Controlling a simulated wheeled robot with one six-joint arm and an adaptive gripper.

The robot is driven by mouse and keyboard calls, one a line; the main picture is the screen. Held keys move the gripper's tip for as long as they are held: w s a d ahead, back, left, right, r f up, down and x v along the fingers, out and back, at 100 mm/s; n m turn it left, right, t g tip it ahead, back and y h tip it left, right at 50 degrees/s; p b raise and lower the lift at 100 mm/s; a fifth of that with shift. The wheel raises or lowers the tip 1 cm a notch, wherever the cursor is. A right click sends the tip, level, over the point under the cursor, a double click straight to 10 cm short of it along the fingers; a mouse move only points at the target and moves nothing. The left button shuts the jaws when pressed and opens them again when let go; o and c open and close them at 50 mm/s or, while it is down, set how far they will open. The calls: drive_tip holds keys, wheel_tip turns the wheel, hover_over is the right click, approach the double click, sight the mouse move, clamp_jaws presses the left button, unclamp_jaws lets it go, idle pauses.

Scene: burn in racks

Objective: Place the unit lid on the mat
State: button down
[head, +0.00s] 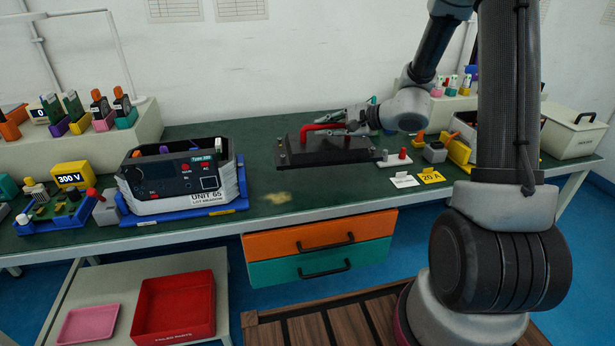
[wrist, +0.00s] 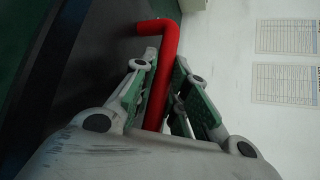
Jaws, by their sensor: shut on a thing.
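The unit lid (head: 328,153) is a dark flat panel with a red bar handle (head: 322,127). It is over the green mat (head: 215,127) that covers the bench top, right of the unit marked UNIT 65 (head: 185,207). My gripper (head: 345,124) is shut on the red handle from the right. In the wrist view the red handle (wrist: 163,75) runs between my two fingers, with the dark lid (wrist: 95,60) to the left. I cannot tell whether the lid touches the mat. The unit's top looks open.
A small grey block with red and white pegs (head: 394,160) is close to the lid's right side. A worn patch (head: 278,198) is in front of the lid. The mat behind the unit is clear.

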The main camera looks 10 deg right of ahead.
drive_tip(key=shift+a+f+n+g+y, duration=0.15)
drive_tip(key=shift+f+n+g+y, duration=0.1)
drive_tip(key=shift+n+g+y, duration=0.05)
wheel_tip(320, 180, down, 9)
drive_tip(key=shift+s+f, duration=0.1)
drive_tip(key=c, duration=1.4)
unclamp_jaws()
